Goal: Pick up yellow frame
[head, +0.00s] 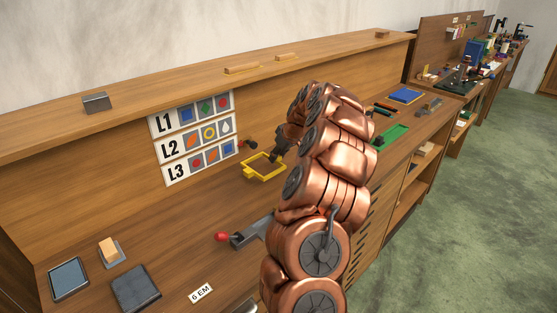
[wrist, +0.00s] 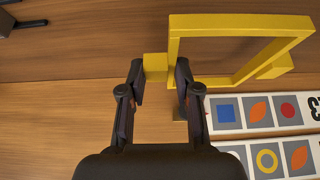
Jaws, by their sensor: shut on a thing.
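The yellow frame (head: 250,174) is a flat open rectangle with small block tabs on its sides. In the head view it is at mid-bench, just right of the L1–L3 sign. My gripper (head: 279,154) reaches it from the right, partly hidden by my arm. In the wrist view my gripper (wrist: 160,78) is shut on one tab of the yellow frame (wrist: 232,24), with the tab between the fingertips. The open rectangle extends to the right. I cannot tell whether the frame touches the bench.
A grey device with a red knob (head: 221,237) lies in front of the frame. Dark square plates (head: 135,289) are at lower left. A green tray (head: 391,135) and blue plate (head: 405,96) lie beyond my arm.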

